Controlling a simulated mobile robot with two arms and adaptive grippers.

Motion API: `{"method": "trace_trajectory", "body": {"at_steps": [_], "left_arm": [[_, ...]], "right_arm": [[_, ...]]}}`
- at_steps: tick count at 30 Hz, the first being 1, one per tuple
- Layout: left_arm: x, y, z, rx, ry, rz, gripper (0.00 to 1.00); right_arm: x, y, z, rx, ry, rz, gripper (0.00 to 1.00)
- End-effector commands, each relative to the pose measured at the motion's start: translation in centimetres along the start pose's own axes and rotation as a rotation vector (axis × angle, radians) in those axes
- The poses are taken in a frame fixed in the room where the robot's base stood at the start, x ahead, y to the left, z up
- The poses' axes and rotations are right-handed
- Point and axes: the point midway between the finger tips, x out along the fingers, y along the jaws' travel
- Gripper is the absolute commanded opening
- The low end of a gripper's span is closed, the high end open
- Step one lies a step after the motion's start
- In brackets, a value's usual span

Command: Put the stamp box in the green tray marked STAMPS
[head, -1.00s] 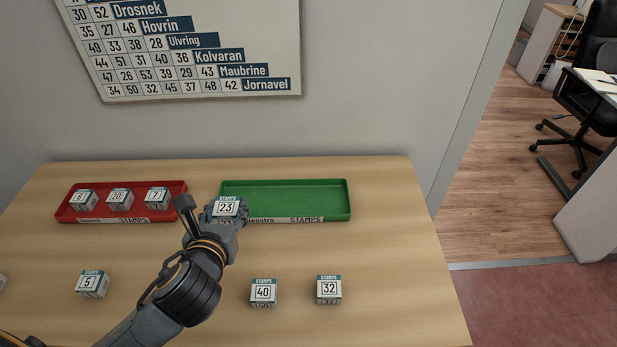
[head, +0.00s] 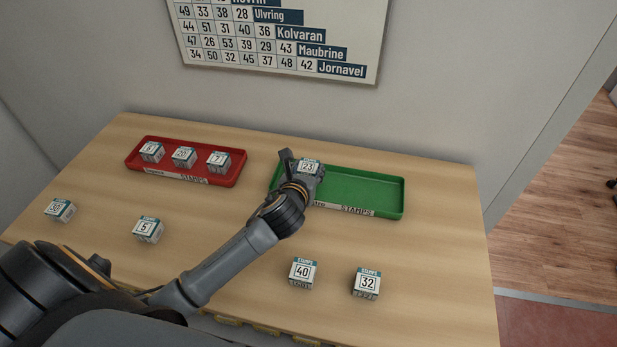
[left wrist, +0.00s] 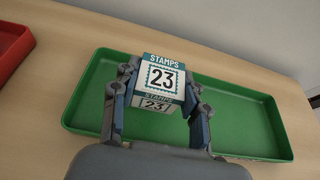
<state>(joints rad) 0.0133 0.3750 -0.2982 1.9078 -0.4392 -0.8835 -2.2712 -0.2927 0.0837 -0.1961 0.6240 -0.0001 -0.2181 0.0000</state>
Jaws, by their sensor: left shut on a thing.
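My left gripper (head: 300,174) is shut on the stamp box marked 23 (head: 308,167). In the left wrist view the box (left wrist: 163,80) sits upright between the two fingers (left wrist: 158,105). The green tray marked STAMPS (head: 385,211) lies on the counter. The box is over the left part of the tray; I cannot tell whether it touches the tray floor. The tray also shows in the left wrist view (left wrist: 250,130), behind and below the box. My arm hides part of the tray's front label. The right gripper is not in view.
A red tray (head: 190,179) with three stamp boxes stands to the left. Boxes 30 (head: 60,210) and 5 (head: 148,230) stand at the left front of the counter (head: 420,260), boxes 40 (head: 302,272) and 32 (head: 366,283) at the right front. The green tray's right part is empty.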

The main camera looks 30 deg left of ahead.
Motion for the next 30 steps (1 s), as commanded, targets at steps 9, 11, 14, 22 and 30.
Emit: {"method": "trace_trajectory", "body": {"at_steps": [9,11,14,22,30], "left_arm": [[1.6,-0.1,-3.1,-0.001,0.002,0.0,0.12],[1.7,-0.1,-3.1,0.0,0.001,-0.001,0.12],[1.6,-0.1,-3.1,0.0,0.001,-0.001,0.12],[1.7,-0.1,-3.4,0.0,0.001,-0.001,0.61],[1.7,-0.1,-3.4,0.0,0.002,-0.001,0.67]], "right_arm": [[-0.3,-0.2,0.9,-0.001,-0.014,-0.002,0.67],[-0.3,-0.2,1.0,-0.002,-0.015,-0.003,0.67],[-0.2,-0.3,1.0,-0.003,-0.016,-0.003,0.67],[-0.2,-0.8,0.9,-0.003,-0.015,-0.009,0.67],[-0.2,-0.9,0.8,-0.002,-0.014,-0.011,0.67]]}}
